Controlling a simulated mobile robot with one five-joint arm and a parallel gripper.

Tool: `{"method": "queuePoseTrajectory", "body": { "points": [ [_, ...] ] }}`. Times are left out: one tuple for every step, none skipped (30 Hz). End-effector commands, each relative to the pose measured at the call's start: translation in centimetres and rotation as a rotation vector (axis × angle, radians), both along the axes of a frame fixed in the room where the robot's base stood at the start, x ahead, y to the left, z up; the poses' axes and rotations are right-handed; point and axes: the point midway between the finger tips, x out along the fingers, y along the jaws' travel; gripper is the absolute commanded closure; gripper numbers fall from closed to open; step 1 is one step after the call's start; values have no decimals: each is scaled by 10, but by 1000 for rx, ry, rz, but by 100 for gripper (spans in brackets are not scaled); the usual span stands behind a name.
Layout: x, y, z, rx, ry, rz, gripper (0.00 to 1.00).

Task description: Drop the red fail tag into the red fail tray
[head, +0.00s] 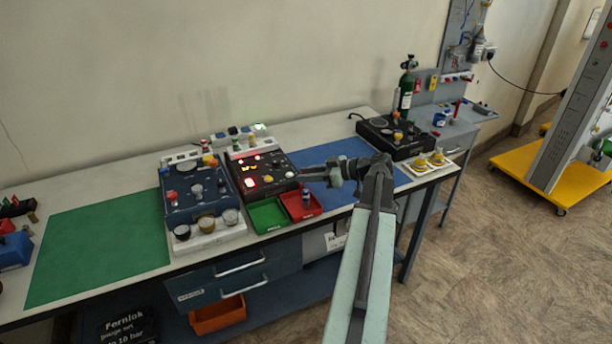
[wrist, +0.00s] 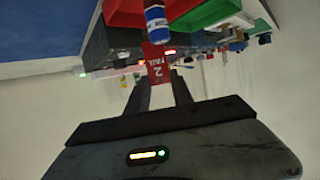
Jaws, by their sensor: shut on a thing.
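In the wrist view a red tag (wrist: 158,68) marked "2 FAIL" is pinched between the fingertips of my gripper (wrist: 158,80). In the head view my gripper (head: 308,175) points left, above the blue mat and near the back edge of the red fail tray (head: 316,210); the tag is not clear there. The red tray shows at the top of the wrist view (wrist: 124,14), apart from the tag.
A green tray (head: 268,216) adjoins the red tray on its left. A black panel (head: 262,176) with knobs and lights is left of my gripper. The blue mat (head: 345,150) is mostly clear.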

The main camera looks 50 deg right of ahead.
Motion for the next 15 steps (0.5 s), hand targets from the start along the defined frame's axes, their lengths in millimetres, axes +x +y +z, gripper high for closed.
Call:
{"method": "queuePoseTrajectory", "body": {
  "points": [
    [0, 0, -12, 0, 0, 0, 100],
    [0, 0, -13, 0, 0, 0, 100],
    [0, 0, -14, 0, 0, 0, 100],
    [0, 0, -14, 0, 0, 1, 100],
    [0, 0, -14, 0, 0, 1, 100],
    [0, 0, -13, 0, 0, 1, 100],
    [0, 0, -13, 0, 0, 1, 100],
    [0, 0, -12, 0, 0, 1, 100],
    [0, 0, -12, 0, 0, 1, 100],
    [0, 0, -12, 0, 0, 1, 100],
    [0, 1, -12, 0, 0, 1, 70],
    [0, 1, -12, 0, 0, 1, 58],
    [0, 1, -12, 0, 0, 1, 50],
    [1, 1, -12, 0, 0, 1, 47],
    [1, 1, -12, 0, 0, 1, 47]
  ]
}}
